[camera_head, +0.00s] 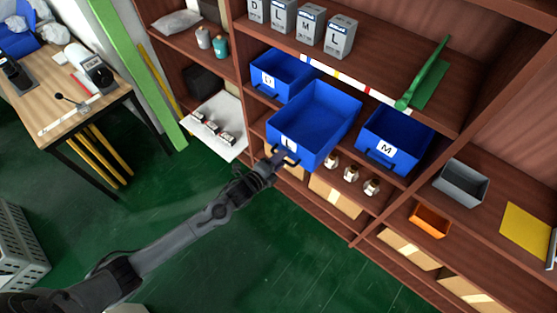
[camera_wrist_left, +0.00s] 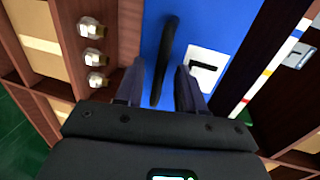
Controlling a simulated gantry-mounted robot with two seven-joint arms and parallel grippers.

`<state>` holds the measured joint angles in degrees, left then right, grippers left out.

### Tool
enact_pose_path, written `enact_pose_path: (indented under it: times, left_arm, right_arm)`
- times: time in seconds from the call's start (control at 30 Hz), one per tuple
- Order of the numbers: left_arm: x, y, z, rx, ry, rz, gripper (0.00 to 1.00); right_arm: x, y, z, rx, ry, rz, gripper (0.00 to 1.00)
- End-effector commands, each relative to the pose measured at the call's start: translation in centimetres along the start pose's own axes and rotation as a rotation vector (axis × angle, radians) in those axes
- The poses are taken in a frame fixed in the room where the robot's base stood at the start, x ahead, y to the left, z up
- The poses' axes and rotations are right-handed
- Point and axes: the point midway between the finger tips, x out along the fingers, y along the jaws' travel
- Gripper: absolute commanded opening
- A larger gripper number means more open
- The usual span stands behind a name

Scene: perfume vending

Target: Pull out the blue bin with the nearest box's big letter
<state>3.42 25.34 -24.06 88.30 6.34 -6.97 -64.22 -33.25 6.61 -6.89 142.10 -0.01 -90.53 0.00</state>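Small grey boxes with big letters stand in a row on the upper shelf; the box nearest me (camera_head: 341,37) reads L. Below are three blue bins: a left bin (camera_head: 282,76) whose letter looks like D, a middle bin (camera_head: 318,112) marked L, and a right bin (camera_head: 395,138) marked M. The middle bin juts out of the shelf past the other two. My left gripper (camera_head: 284,156) is at its front. In the left wrist view its fingers (camera_wrist_left: 160,80) stand on either side of the black handle (camera_wrist_left: 166,50), with gaps showing. My right gripper is not in view.
Small bottles (camera_head: 351,174) stand on the shelf below the bins. A grey bin (camera_head: 461,184) and an orange tray (camera_head: 429,221) sit to the right. A desk (camera_head: 84,110) is at the left. The green floor (camera_head: 225,270) in front is clear.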

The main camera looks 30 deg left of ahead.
Motion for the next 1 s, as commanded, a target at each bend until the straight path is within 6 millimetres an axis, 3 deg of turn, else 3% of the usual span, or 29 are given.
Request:
enact_pose_path:
  times: [0.37, 0.8, 1.0]
  left_arm:
    - [-0.7, 0.0, 0.0, 0.001, 0.0, 0.001, 0.38]
    - [-7.7, 0.0, 0.0, 0.001, 0.001, 0.003, 0.38]
    - [-10.0, 0.0, 0.0, 0.0, 0.0, 0.001, 0.38]
  right_arm:
    - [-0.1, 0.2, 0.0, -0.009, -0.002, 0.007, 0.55]
    - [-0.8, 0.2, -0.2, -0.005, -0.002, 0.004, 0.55]
    - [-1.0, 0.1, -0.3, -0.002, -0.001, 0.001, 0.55]
